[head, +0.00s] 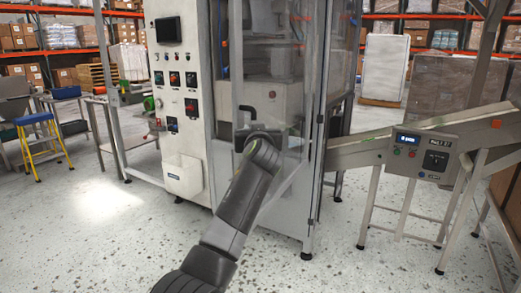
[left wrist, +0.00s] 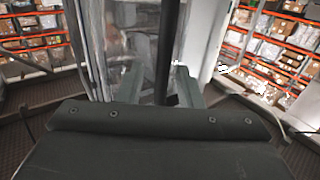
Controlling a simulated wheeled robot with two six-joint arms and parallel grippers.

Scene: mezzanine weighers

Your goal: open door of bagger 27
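The bagger (head: 187,90) is a tall, pale cabinet with a control panel on its left front. Its clear door (head: 285,115) is in a light frame and looks shut. A dark handle (head: 243,109) is on the door's left side. My left gripper (head: 246,128) is at the handle, partly hidden by my own wrist. In the left wrist view the handle bar (left wrist: 168,50) stands upright between the two spread fingers of my left gripper (left wrist: 160,88), nearer the right finger. A gap shows beside the left finger. My right gripper is out of view.
A sloped conveyor (head: 400,140) with a control box (head: 422,155) stands right of the bagger. A yellow step stool (head: 42,140) and a bench are at the left. Speckled floor (head: 110,240) in front is clear. Racks of boxes are behind.

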